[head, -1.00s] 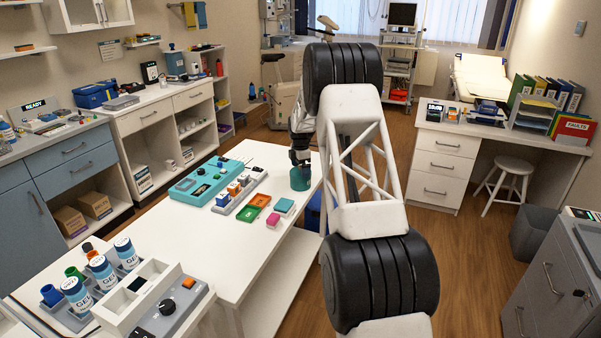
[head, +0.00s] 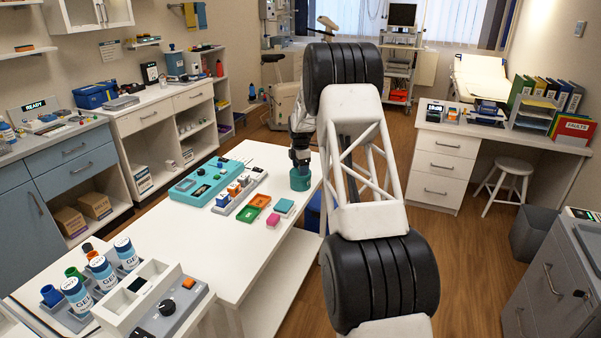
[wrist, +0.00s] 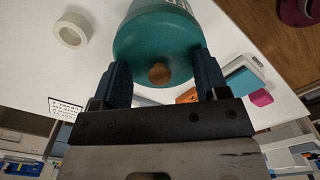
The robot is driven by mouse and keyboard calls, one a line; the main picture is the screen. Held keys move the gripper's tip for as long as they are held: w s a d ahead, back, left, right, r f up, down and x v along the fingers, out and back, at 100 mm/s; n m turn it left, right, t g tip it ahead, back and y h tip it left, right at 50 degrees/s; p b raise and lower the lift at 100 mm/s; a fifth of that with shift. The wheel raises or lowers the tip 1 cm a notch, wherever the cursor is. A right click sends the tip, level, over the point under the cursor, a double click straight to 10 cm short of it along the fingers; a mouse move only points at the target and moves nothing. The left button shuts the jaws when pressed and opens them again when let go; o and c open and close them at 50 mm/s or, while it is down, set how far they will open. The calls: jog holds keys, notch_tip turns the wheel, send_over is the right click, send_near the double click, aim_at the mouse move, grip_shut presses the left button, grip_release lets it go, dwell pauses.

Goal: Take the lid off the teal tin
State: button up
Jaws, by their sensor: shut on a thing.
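The teal tin (head: 300,182) stands upright near the far right corner of the white table in the head view. My gripper (head: 300,165) is directly above it, pointing down. In the wrist view, the tin's side with white lettering (wrist: 165,6) shows at the top edge. Its round teal lid (wrist: 135,45) faces the camera, with a brown knob (wrist: 159,73) in the middle. The two dark blue fingers of my gripper (wrist: 163,72) are on opposite sides of the lid and closed on it. I cannot see any gap between lid and tin.
Left of the tin are a teal case (head: 195,184), a grey rack of small blocks (head: 240,192), green and orange trays (head: 260,201), a teal block (head: 285,206) and a pink block (head: 272,219). The wrist view shows a white ring (wrist: 72,29). The table's right edge is close.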

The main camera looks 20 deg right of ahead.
jog(key=shift+s+f, duration=0.1)
jog(key=shift+f, duration=0.2)
jog(key=shift+r, duration=0.25)
jog(key=shift+c, duration=1.1)
jog(key=shift+r, duration=0.4)
grip_shut()
notch_tip(320, 180, up, 2)
jog(key=shift+r, duration=0.1)
jog(key=s+a+r, duration=0.1)
jog(key=s+a, duration=0.1)
jog(key=s, duration=0.5)
jog(key=s+a, duration=0.2)
jog(key=s, duration=0.6)
jog(key=shift+s+r, duration=0.15)
jog(key=shift+r, duration=0.2)
